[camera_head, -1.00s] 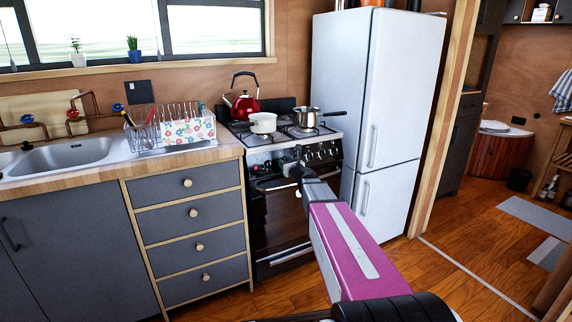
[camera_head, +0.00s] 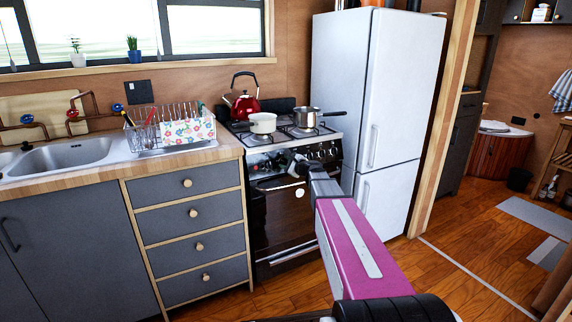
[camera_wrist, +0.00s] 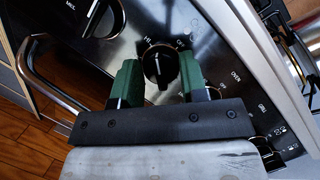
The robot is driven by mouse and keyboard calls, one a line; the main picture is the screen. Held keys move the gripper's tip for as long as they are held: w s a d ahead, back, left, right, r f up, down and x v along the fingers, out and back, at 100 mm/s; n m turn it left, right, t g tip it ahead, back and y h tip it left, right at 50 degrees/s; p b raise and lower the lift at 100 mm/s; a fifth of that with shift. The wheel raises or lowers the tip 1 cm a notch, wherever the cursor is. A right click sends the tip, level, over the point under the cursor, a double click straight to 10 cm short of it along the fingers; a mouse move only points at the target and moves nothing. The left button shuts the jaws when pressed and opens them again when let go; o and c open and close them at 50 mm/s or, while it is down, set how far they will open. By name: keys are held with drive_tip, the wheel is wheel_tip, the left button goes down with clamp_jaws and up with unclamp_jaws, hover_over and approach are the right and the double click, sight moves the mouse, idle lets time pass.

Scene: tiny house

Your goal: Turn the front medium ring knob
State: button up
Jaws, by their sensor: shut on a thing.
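The stove (camera_head: 285,205) stands between the drawers and the fridge, with a row of dark knobs on its front panel (camera_head: 262,162). In the wrist view a round black knob (camera_wrist: 159,66) with a raised ridge and "HI" printed beside it sits between my two green fingers. My gripper (camera_wrist: 159,80) is shut on this knob; its ridge runs roughly up and down in that picture. The head view shows my gripper (camera_head: 298,166) at the panel, where my arm hides some knobs. I cannot read which ring this knob belongs to.
Another knob (camera_wrist: 103,18) is at the upper left of the wrist view, and an oven handle (camera_wrist: 50,78) is at the left. A white pot (camera_head: 262,123), a steel pan (camera_head: 307,117) and a red kettle (camera_head: 245,104) stand on the hob. The fridge (camera_head: 372,90) is close on the right.

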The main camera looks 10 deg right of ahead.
drive_tip(key=n+g, duration=0.1)
drive_tip(key=n, duration=0.2)
drive_tip(key=n+g, duration=0.1)
drive_tip(key=n, duration=0.3)
drive_tip(key=n+g, duration=0.1)
drive_tip(key=n, duration=0.2)
drive_tip(key=n+h, duration=0.1)
drive_tip(key=n, duration=0.1)
drive_tip(key=shift+n+g, duration=0.4)
idle(0.3)
drive_tip(key=o, duration=0.9)
drive_tip(key=shift+c, duration=0.2)
drive_tip(key=shift+s, duration=0.1)
drive_tip(key=v, duration=1)
drive_tip(key=shift+s+r, duration=0.25)
